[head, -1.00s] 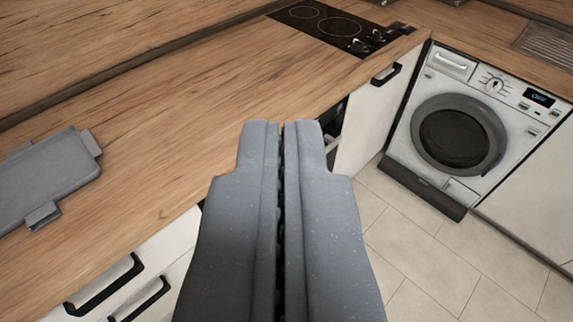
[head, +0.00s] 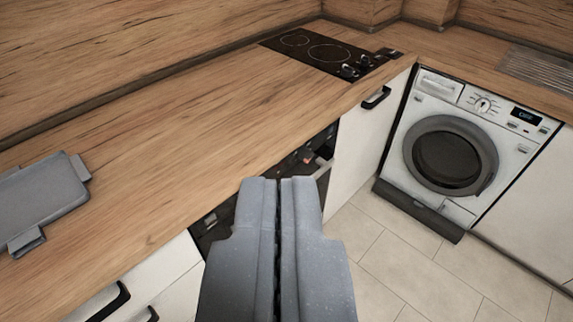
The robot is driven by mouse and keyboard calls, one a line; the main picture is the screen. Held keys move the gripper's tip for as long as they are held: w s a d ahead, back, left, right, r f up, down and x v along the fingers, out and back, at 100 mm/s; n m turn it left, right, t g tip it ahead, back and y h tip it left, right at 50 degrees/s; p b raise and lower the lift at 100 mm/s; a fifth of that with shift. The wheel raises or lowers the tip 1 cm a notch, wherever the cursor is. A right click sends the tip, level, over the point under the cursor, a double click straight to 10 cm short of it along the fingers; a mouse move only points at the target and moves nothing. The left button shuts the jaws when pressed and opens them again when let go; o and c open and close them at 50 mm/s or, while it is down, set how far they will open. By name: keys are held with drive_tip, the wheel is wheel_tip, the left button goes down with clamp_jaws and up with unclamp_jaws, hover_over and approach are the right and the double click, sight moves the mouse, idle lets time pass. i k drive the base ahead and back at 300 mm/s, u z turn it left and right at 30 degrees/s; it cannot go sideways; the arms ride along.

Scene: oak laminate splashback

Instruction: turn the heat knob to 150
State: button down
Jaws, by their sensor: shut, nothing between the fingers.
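The oven front (head: 220,221) is set under the worktop and is partly hidden behind my gripper. Its dark control panel (head: 290,162) shows small knobs, one with a reddish mark (head: 307,158). I cannot read any scale, and cannot tell which one is the heat knob or where it points. My gripper (head: 280,181) is shut and empty, in front of the oven, its tips below the panel in the picture and apart from the knobs as far as I can see.
A black hob (head: 318,53) with its own knobs (head: 355,68) lies at the worktop's far end. A grey tray (head: 45,203) lies on the wooden worktop (head: 170,120) at left. A washing machine (head: 450,155) stands at right. The tiled floor (head: 400,270) is clear.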

sight(306, 155)
drive_tip(key=z, duration=2.1)
drive_tip(key=k, duration=0.7)
drive_tip(key=u, duration=1.15)
drive_tip(key=i, duration=1)
drive_tip(key=u, duration=0.1)
